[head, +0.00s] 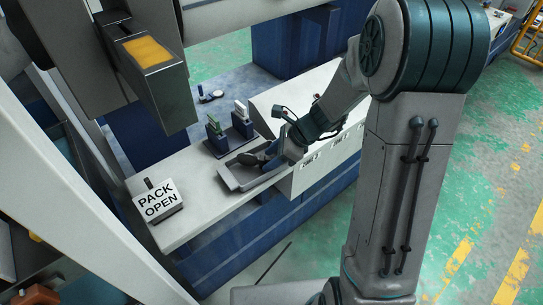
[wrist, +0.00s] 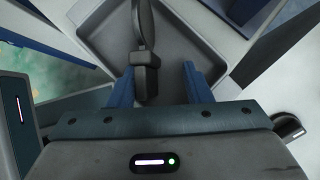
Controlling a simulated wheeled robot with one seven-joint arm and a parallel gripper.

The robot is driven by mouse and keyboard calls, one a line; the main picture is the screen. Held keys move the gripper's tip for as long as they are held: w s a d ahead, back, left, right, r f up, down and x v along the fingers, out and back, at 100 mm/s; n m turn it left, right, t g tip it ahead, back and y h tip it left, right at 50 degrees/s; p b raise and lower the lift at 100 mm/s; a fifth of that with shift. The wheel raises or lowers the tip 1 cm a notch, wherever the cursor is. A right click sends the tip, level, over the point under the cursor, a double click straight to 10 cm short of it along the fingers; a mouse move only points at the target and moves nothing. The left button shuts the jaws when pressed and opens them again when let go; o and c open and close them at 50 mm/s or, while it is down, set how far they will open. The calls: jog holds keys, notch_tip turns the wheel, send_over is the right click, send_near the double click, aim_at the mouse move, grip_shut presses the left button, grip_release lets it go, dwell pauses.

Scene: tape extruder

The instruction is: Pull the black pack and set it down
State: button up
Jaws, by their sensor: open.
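The dark object I take for the black pack (wrist: 147,75) shows in the wrist view, with a long, narrow upper part and a blocky lower end. It lies in or over a grey tray (wrist: 88,40). My gripper (wrist: 159,72) is open, with its blue fingers on either side of the blocky end. That end is closer to the left finger, and I cannot tell whether they touch. In the head view my gripper (head: 272,155) is low over the grey tray (head: 232,182) on the bench, and it partly hides the dark object.
A sign reading PACK OPEN (head: 159,202) stands on the bench (head: 186,160) at the left. Two blue holders with a green piece (head: 214,124) and a white piece (head: 240,108) stand behind the tray. Bare bench lies between sign and tray.

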jog(key=p+v, duration=0.2)
jog(key=v, duration=1.1)
jog(key=shift+d+r, duration=0.15)
jog(key=shift+d, duration=0.1)
jog(key=s+r+n+h+p, duration=0.3)
jog(key=s+r+n, duration=0.3)
jog(key=s+n, duration=0.2)
jog(key=s+d+r+n+t+h+p, duration=0.1)
jog(key=s+r+n+h+p, duration=0.3)
jog(key=n, duration=0.8)
jog(key=s+r+p, duration=0.2)
jog(key=s+r, duration=0.1)
jog(key=s, duration=0.1)
jog(key=shift+s+d, duration=0.15)
jog(key=shift+d, duration=0.05)
jog(key=shift+r, duration=0.1)
